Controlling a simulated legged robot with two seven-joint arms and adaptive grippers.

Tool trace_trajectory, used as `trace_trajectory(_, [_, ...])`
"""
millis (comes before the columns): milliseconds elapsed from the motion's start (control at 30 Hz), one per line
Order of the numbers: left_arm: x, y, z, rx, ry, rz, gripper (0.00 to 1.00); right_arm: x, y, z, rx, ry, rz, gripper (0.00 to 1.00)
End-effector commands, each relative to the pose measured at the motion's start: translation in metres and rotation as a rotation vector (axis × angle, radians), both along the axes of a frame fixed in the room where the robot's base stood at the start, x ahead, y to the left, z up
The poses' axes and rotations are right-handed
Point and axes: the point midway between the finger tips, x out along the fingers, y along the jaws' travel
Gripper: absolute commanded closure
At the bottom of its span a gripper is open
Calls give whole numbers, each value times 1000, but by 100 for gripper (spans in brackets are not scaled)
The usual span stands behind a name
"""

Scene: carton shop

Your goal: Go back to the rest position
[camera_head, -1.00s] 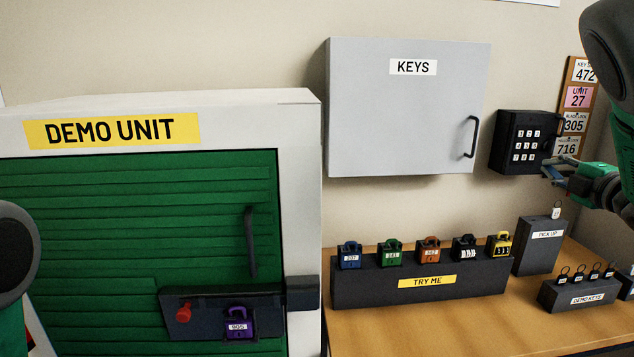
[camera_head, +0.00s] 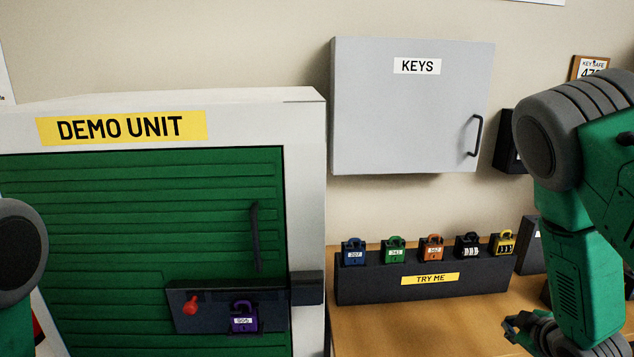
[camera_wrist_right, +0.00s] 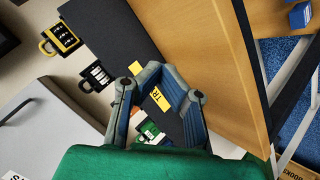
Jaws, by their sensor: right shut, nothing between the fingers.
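My right gripper (camera_head: 513,325) is low at the right in the head view, in front of the wooden table and apart from the objects on it. It is shut with nothing in it. In the right wrist view the blue-grey fingers (camera_wrist_right: 163,80) show against the table and the dark TRY ME stand. My green and grey right arm fills the right side of the head view. My left gripper is out of view; only a part of my left arm shows at the left edge.
The TRY ME stand (camera_head: 400,285) holds several coloured padlocks. A closed grey KEYS cabinet (camera_head: 400,115) hangs above. My arm mostly hides the dark keypad box (camera_head: 506,142). The DEMO UNIT (camera_head: 310,200) at left has a green shutter and purple padlock (camera_head: 243,318).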

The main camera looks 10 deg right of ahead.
Motion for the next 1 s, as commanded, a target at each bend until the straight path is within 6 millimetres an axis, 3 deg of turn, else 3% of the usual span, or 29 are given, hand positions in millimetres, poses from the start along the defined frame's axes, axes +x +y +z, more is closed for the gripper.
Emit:
trace_trajectory(33, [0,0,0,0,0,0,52,-25,18,-31,71,75,-49,100])
trace_trajectory(100, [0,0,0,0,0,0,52,-59,43,-65,163,174,-123,100])
trace_trajectory(200, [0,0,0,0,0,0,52,-112,79,-106,279,318,-231,100])
trace_trajectory(300, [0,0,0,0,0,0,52,-165,112,-133,370,453,-336,100])
trace_trajectory(467, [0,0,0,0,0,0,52,-237,157,-156,466,637,-477,100])
trace_trajectory(633, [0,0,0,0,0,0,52,-305,196,-161,527,809,-608,100])
trace_trajectory(667, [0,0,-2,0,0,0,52,-314,201,-163,534,830,-625,100])
trace_trajectory(700, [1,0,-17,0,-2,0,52,-306,198,-178,529,812,-612,100])
trace_trajectory(1000, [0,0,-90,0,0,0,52,-292,203,-248,508,790,-562,100])
